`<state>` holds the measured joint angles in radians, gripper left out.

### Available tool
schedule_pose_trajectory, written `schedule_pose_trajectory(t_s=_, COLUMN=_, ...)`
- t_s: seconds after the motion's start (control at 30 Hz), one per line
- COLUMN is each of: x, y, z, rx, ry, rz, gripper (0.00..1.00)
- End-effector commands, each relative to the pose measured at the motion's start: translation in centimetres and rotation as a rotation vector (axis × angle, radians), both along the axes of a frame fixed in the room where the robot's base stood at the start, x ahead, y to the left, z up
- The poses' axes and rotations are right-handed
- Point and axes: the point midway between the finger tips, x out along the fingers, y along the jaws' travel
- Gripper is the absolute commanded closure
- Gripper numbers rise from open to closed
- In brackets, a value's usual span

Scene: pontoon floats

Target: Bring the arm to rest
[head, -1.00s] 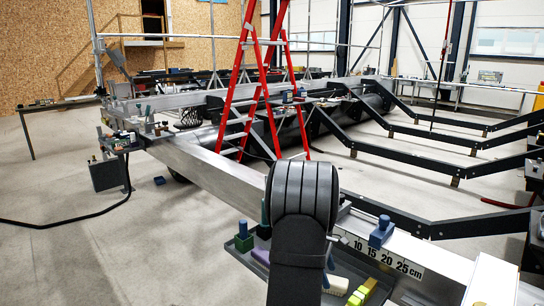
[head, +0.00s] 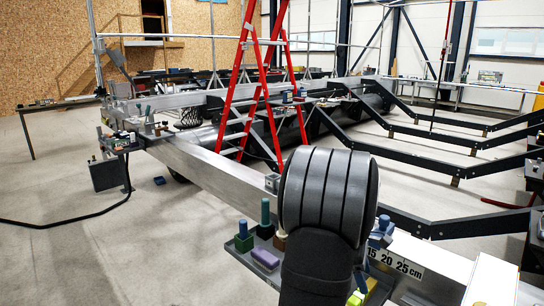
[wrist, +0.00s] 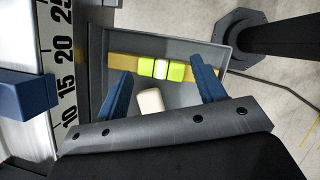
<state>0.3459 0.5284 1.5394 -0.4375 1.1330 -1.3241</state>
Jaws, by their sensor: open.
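My gripper (wrist: 161,73) shows in the wrist view, with its two blue fingers spread apart and nothing between them. It is over a grey tray (wrist: 165,38). In the tray lie a cream block (wrist: 150,103) and a yellow-green piece with a white middle (wrist: 161,69) on a tan strip. I cannot tell the gripper's exact height above the tray.
A blue block (head: 383,228) stands on the beam by the cm scale (head: 396,264); it is left in the wrist view (wrist: 28,93). Green pieces (head: 243,240) and a purple block (head: 265,258) sit left of my arm. A red ladder (head: 262,80) stands behind.

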Motion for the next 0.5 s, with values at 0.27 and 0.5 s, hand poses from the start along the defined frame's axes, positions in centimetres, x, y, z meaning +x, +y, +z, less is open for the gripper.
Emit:
schedule_pose_trajectory(t_s=0.27, x=0.4, y=1.0, z=0.4, rx=0.009, ry=-0.006, rz=-0.142, gripper=0.37)
schedule_pose_trajectory(t_s=0.5, x=2.2, y=3.7, z=-0.1, rx=0.016, ry=-0.014, rz=-0.334, gripper=0.37)
